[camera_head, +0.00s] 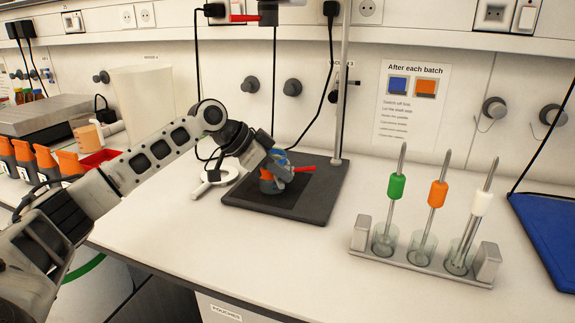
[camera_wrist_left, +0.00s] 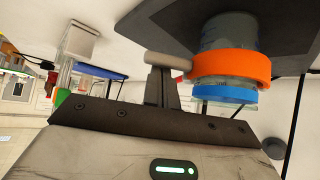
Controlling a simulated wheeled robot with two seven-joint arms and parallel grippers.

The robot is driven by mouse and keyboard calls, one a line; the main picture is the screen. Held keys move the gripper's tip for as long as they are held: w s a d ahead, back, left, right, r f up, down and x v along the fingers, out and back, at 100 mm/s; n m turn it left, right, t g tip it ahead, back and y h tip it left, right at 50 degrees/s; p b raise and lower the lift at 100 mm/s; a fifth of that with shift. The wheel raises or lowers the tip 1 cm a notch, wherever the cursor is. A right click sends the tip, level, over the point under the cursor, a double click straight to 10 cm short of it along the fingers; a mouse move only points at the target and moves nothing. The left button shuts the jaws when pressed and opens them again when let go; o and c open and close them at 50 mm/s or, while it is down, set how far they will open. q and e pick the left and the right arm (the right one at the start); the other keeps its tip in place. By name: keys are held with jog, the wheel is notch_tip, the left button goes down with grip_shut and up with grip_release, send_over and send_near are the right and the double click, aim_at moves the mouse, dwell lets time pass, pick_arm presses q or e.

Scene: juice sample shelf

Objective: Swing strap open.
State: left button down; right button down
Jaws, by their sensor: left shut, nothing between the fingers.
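A clear jar (camera_wrist_left: 225,32) with an orange band (camera_wrist_left: 232,66) and a blue band (camera_wrist_left: 225,94) stands against a dark plate. A pale grey rounded bar (camera_wrist_left: 167,61) sticks out beside the orange band; I cannot tell whether it is the strap's end. My left gripper (camera_wrist_left: 163,88) is shut and empty, its fingertips close to this bar; contact is unclear. In the head view my left gripper (camera_head: 284,172) is in front of the jar and hides most of it, leaving some orange (camera_head: 267,184) visible. A red bar (camera_head: 304,168) shows beside it. My right gripper is out of view.
The jar is on the dark stand base (camera_head: 312,205) with an upright metal post (camera_head: 342,85). A rack (camera_head: 425,268) with green, orange and white-collared rods stands to the right. A blue board (camera_head: 550,235) lies at far right. Orange-topped bottles (camera_head: 46,160) stand at left.

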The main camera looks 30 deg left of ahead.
pick_arm(q)
jog(key=shift+s+a, duration=0.1)
jog(key=shift+s, duration=0.05)
dwell(0.3)
jog(key=shift+s+a+m, duration=0.15)
jog(key=shift+s+m, duration=0.05)
jog(key=shift+m, duration=0.1)
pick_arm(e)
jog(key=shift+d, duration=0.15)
